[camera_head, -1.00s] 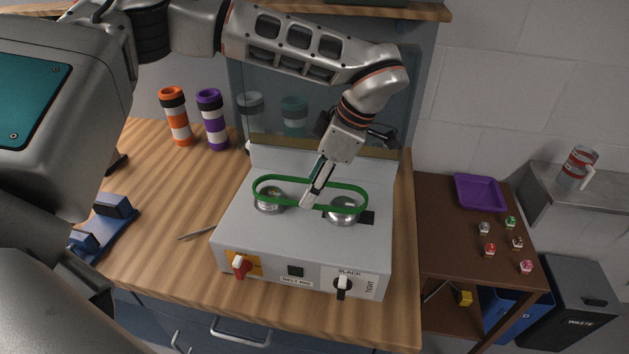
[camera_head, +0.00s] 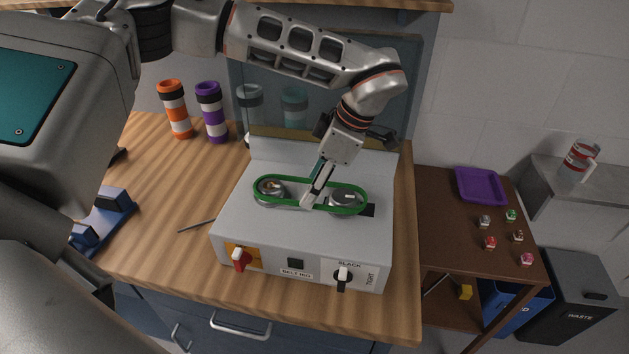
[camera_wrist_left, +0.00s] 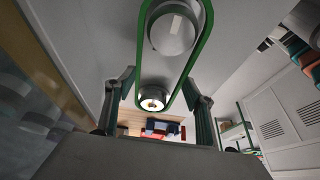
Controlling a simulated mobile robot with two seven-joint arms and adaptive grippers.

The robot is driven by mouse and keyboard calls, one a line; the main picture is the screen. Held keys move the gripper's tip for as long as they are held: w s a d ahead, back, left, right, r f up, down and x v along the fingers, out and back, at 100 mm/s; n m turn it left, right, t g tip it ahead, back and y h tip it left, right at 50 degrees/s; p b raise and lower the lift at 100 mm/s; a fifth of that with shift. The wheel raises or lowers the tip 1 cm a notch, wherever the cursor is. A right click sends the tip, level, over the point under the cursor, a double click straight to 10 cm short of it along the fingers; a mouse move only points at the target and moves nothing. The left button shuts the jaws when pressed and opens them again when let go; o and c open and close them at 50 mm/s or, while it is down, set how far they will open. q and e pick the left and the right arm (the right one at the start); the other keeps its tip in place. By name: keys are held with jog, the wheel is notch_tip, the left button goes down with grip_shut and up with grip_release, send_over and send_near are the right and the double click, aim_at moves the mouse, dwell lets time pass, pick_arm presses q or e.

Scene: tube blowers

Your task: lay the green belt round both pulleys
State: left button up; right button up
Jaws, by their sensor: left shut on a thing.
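The green belt (camera_head: 318,183) is a long oval loop, level or nearly so, over the grey machine (camera_head: 240,222). Seen from the head, it surrounds the left pulley (camera_head: 270,188) and the right pulley (camera_head: 346,199), both round silver discs. Whether it sits in their grooves I cannot tell. My left gripper (camera_head: 308,200) reaches down between the pulleys, shut on the belt. In the left wrist view the belt (camera_wrist_left: 203,45) passes around one pulley (camera_wrist_left: 172,32) and near the other (camera_wrist_left: 153,97), between my fingers. My right gripper is out of view.
The machine's front has a red-handled switch (camera_head: 240,260) and a SLACK/TIGHT knob (camera_head: 342,278) with its white end up. A thin grey rod (camera_head: 196,226) lies left of the machine. Orange (camera_head: 174,108) and purple (camera_head: 211,112) striped tubes stand behind. A brown side table (camera_head: 470,235) is at right.

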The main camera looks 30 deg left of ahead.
pick_arm(q)
jog(key=shift+f, duration=0.6)
jog(key=o, duration=1.2)
jog(key=v, duration=1.2)
jog(key=shift+w, duration=0.1)
